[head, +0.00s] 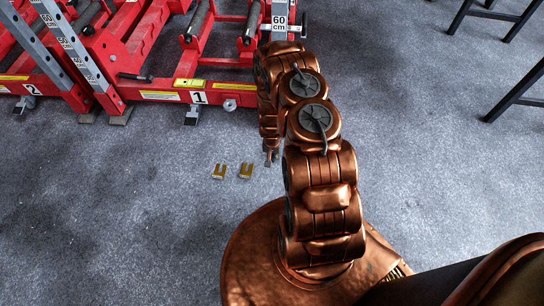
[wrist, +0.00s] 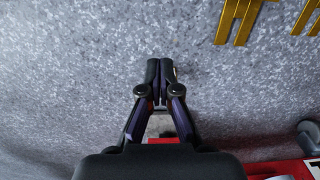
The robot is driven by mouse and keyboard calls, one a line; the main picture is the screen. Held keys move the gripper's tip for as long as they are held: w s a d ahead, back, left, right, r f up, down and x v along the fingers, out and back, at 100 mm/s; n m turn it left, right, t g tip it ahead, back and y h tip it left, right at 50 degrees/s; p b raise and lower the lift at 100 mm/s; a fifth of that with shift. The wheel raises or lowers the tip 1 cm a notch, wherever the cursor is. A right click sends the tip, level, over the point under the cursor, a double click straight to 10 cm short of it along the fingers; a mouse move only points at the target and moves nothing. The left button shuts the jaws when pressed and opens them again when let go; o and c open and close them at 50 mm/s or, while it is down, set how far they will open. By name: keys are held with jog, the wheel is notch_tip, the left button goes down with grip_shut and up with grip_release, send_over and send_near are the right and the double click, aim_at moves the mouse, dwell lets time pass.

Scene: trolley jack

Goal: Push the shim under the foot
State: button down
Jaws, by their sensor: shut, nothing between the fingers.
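Two small gold U-shaped shims, a left one (head: 218,171) and a right one (head: 245,170), lie flat on the grey floor. A thin pale sliver shows beside the right fingertip, mostly hidden. A grey foot (head: 192,115) stands under the red frame's front beam.
The red frame (head: 165,95), labelled 1, stands beyond the gripper, with a round grey fitting (head: 230,104) on its beam. My arm hides the beam's right end. Between my fingers grey and red parts show, not clearly told. Black stool legs (head: 490,15) stand right. The left floor is clear.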

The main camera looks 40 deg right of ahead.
aim_at(273, 164)
notch_tip(273, 164, down, 8)
jog(key=b, duration=0.5)
jog(key=shift+r, duration=0.2)
jog(key=shift+w+d+b, duration=0.85)
jog(key=shift+w+b, duration=0.1)
jog(key=shift+w+d+r+b, duration=0.2)
jog(key=shift+w+d+b, duration=0.1)
jog(key=shift+w+d, duration=0.2)
jog(key=w+d+b, duration=0.1)
jog(key=w+d, duration=0.1)
jog(key=w+d+b, duration=0.1)
jog(key=w+d, duration=0.1)
jog(key=w, duration=0.1)
jog(key=shift+w+f, duration=0.1)
jog(key=shift+w+d+p, duration=0.45)
jog(key=shift+w+d, duration=0.45)
jog(key=shift+d, duration=0.05)
jog(key=shift+w+d, duration=0.5)
jog(key=shift+d, duration=0.1)
